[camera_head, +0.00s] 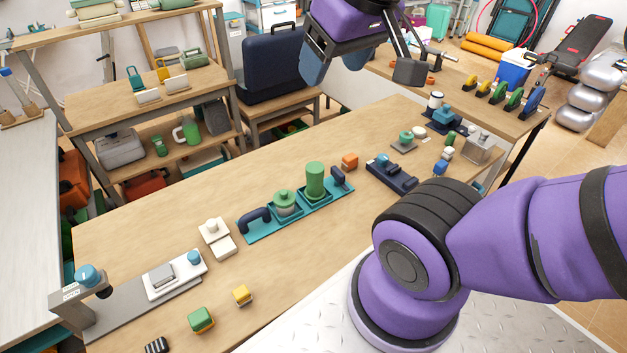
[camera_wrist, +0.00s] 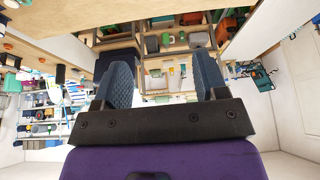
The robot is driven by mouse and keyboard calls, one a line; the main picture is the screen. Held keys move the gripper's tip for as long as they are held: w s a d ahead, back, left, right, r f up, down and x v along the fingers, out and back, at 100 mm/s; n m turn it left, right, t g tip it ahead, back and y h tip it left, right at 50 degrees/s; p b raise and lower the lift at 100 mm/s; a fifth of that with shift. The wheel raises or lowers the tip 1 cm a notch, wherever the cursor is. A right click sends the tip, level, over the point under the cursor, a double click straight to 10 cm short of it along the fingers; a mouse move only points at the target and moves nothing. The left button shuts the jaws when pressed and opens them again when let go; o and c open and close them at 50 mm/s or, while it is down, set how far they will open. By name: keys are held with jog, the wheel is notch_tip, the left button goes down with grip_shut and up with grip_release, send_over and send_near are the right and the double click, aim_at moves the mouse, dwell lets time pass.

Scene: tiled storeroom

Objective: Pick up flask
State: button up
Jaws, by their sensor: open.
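My gripper (camera_head: 361,70) is raised at the top of the head view, high above the far side of the long wooden table. In the wrist view my gripper (camera_wrist: 163,72) has its two fingers wide apart with nothing between them. I cannot tell for certain which thing is the flask. A tall green cylinder (camera_head: 315,178) and a shorter green-topped pale vessel (camera_head: 286,203) stand upright in a teal tray (camera_head: 262,237) with dark handles, mid-table. My gripper touches none of these.
Small blocks (camera_head: 201,319), a grey balance-like device (camera_head: 75,296) and a dark blue holder (camera_head: 391,176) share the wooden table (camera_head: 130,240). Shelves with a green jug (camera_head: 188,131) and a dark blue case (camera_head: 276,65) stand behind.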

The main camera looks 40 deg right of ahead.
dwell(0.4)
jog(key=o, duration=0.4)
jog(key=shift+o, duration=0.3)
jog(key=shift+w, duration=0.3)
jog(key=g, duration=0.5)
send_over(315, 167)
jog(key=shift+n, duration=0.3)
notch_tip(315, 167, down, 34)
jog(key=shift+s+d+r, duration=0.1)
notch_tip(315, 167, down, 6)
jog(key=shift+r, duration=0.25)
jog(key=shift+f, duration=2.85)
